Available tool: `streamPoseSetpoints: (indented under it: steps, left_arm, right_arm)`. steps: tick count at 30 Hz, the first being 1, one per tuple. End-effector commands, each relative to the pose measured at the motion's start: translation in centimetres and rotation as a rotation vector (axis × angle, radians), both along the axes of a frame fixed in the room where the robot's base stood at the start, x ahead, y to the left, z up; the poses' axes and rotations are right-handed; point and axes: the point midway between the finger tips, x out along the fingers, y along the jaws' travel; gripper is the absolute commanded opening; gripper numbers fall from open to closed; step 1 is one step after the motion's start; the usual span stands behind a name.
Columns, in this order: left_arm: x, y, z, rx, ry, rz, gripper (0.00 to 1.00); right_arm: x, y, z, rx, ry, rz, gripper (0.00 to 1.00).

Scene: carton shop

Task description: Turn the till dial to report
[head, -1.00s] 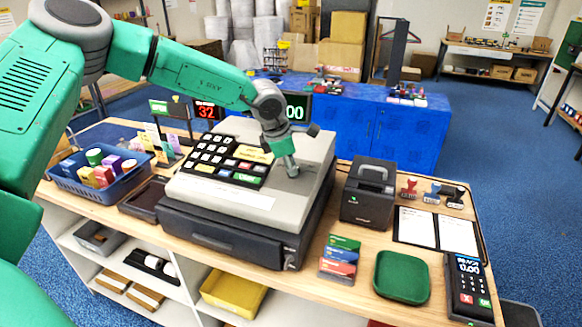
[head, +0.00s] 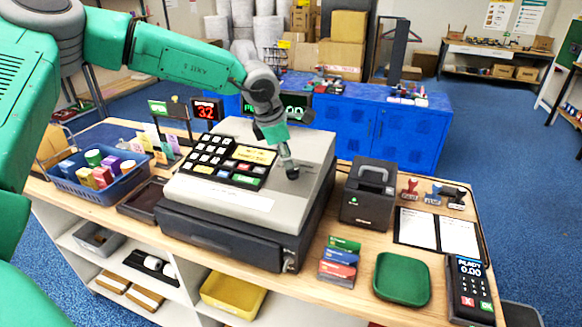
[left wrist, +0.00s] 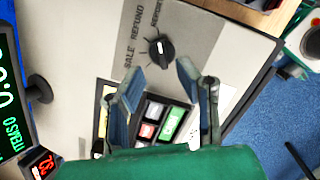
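The till (head: 225,205) stands on the wooden counter. Its black dial (head: 292,173) is on the right part of the sloping grey top. In the left wrist view the dial (left wrist: 160,50) shows with SALE, REFUND and REPORT printed around it. The white mark on its knob points toward the top of the picture, roughly at the REPORT lettering. My left gripper (head: 287,156) is just above the dial in the head view. In the left wrist view its two fingers (left wrist: 158,78) are apart with nothing between them, and the dial is beyond their tips. My right gripper is not in view.
The till's keypad (head: 225,160) is left of the dial, and a customer display (head: 295,106) stands behind. A black printer (head: 369,194) is to the right. A blue basket (head: 85,188) of small boxes is at the left. A card terminal (head: 468,288) is at the front right.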

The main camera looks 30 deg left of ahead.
Motion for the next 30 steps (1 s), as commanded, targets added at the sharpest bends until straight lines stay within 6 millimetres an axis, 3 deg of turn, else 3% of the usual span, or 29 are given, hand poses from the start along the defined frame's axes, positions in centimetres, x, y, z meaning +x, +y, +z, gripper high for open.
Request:
streamPoseSetpoints:
  steps: [6,12,30]
  left_arm:
    - [-1.4,0.4,4.3,-0.002,-0.002,-0.001,0.29]
    - [-2.0,0.7,6.2,-0.001,0.003,-0.001,0.29]
    - [-2.2,0.7,6.5,0.000,0.004,0.000,0.29]
  right_arm:
    - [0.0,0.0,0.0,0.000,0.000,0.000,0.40]
    - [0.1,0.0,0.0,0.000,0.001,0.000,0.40]
    - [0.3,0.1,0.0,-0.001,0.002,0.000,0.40]
